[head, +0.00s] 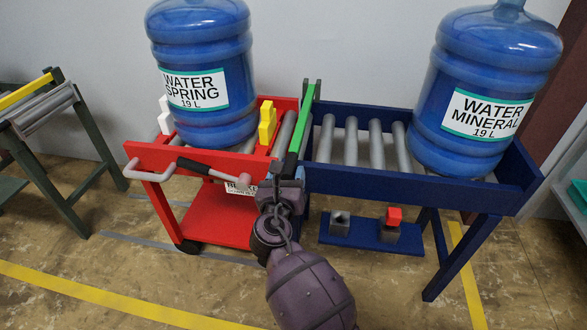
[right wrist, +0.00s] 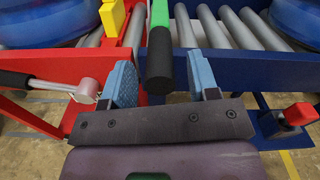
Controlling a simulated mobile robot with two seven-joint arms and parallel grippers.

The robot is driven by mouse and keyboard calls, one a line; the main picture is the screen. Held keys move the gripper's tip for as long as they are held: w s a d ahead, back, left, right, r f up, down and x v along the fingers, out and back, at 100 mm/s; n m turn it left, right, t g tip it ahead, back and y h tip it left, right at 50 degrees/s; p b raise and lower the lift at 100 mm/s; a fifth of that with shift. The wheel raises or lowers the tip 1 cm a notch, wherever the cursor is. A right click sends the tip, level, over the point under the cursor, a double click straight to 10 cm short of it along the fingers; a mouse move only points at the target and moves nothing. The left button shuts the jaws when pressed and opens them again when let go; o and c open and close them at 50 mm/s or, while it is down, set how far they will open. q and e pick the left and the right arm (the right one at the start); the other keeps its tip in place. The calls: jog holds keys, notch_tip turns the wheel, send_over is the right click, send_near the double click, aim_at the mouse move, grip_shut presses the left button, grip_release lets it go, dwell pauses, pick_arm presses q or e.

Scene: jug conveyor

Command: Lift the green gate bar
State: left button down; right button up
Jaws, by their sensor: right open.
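The green gate bar (head: 301,122) lies across the joint between the red cart (head: 158,155) and the blue roller conveyor (head: 330,180). Its near end carries a black grip (right wrist: 159,68); the green part (right wrist: 159,14) shows beyond it. My right gripper (head: 280,185) is at this near end. In the right wrist view, my right gripper (right wrist: 164,82) is open, with one blue-grey finger on each side of the black grip. Gaps show between the grip and both fingers. My left gripper is not in view.
A blue spring-water jug (head: 200,60) stands on the cart and a mineral-water jug (head: 490,60) on the conveyor. A yellow block (head: 267,122) and a black-gripped lever (head: 205,168) sit left of the gate.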

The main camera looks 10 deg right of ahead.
jog(key=shift+w, duration=0.35)
jog(key=shift+r, duration=0.1)
grip_shut()
